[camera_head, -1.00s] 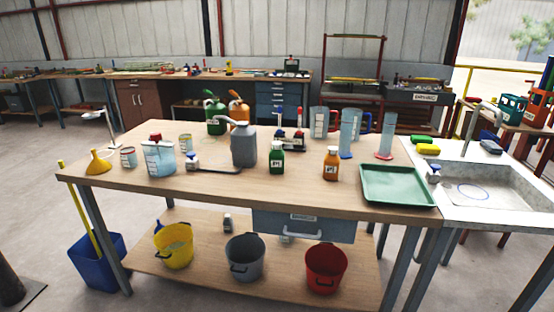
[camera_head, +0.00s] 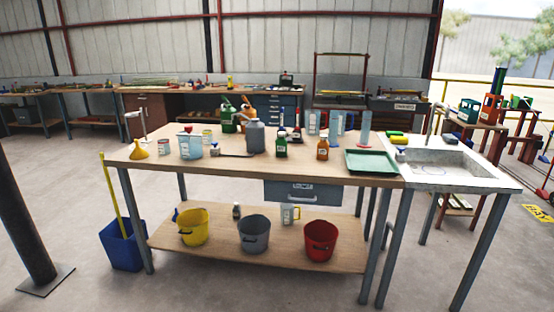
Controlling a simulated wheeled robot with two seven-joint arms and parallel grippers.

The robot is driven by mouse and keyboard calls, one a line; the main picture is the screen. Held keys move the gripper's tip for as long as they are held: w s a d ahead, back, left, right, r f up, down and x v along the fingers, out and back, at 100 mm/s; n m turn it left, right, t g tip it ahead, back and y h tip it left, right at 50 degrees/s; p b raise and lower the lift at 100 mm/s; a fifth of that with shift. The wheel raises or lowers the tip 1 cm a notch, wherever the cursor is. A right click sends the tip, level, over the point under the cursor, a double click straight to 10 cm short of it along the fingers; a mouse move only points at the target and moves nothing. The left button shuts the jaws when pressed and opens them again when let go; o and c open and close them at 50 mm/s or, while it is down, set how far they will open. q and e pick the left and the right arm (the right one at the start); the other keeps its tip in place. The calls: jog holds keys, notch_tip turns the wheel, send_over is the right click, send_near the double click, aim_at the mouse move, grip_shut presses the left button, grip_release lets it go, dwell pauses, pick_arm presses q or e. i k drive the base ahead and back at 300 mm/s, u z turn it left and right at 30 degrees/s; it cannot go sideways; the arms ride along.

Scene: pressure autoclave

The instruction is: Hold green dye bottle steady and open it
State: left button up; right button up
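The small green dye bottle (camera_head: 281,147) stands upright on the wooden workbench (camera_head: 330,172), near the middle of its front half. It has a dark cap and a pale label. A similar orange bottle (camera_head: 323,148) stands to its right. A grey jug (camera_head: 256,137) stands just behind it to the left. Nothing touches the green bottle that I can see. Neither of my grippers shows in the head view.
A green tray (camera_head: 370,162) lies at the bench's right end, beside the sink (camera_head: 445,163). A yellow funnel (camera_head: 139,149) is at the left end. Yellow (camera_head: 193,228), grey (camera_head: 254,235) and red (camera_head: 320,241) buckets sit on the lower shelf. The floor in front is clear.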

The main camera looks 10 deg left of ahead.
aim_at(282, 142)
jog(key=u, duration=0.75)
jog(key=i, duration=0.6)
jog(key=u, duration=0.55)
jog(key=i, duration=1.55)
jog(key=z, duration=1.15)
jog(key=i, duration=0.75)
jog(key=z, duration=0.75)
